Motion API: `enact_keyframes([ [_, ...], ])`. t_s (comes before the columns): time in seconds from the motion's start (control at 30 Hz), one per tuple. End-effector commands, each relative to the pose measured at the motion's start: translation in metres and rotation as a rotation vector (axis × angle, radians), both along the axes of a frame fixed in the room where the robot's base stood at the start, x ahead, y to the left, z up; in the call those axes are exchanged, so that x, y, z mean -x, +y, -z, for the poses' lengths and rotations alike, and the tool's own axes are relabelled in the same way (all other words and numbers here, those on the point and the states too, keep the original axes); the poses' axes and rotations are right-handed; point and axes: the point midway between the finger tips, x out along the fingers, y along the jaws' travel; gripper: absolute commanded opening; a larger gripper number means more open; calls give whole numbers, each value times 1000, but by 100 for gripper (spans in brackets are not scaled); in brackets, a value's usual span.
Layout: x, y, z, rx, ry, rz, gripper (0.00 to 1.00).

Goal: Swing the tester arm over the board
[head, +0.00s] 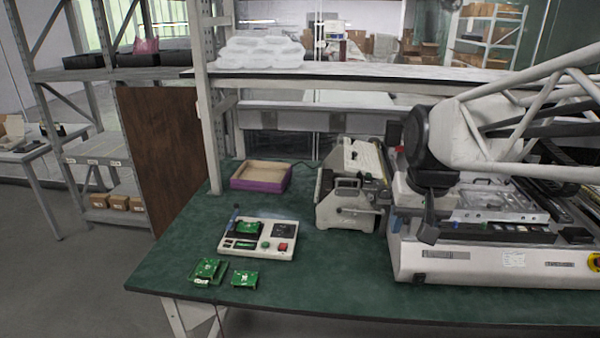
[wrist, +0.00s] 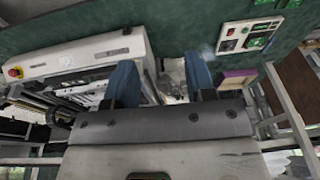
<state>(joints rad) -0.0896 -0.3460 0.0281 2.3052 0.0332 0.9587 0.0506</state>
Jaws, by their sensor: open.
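The tester (head: 258,246) is a low white box on the green table, left of centre in the head view. A green board (head: 247,228) lies on its top, beside a red button. A slim blue upright piece (head: 234,216) at its left rear may be the tester arm; I cannot be sure. The tester (wrist: 229,45) also shows at the upper right of the wrist view. My gripper (head: 430,220) is far to the right of the tester, above the white machine. In the wrist view my gripper (wrist: 160,78) has its two blue fingers apart, with nothing held.
Two loose green board stacks (head: 208,270) (head: 244,279) lie at the table's front left. A purple-sided tray (head: 261,184) is behind the tester. A grey-white device (head: 346,213) and a large white machine (head: 480,262) fill the right. Table between tester and device is clear.

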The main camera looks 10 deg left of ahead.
Motion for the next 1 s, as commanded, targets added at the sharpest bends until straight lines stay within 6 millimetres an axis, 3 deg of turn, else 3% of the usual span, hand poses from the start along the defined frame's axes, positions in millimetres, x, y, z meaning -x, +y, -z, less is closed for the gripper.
enact_keyframes([
  [0.43,-99,47,-12,-25,27,-30,50],
  [1.0,-218,123,-2,-55,64,-67,50],
])
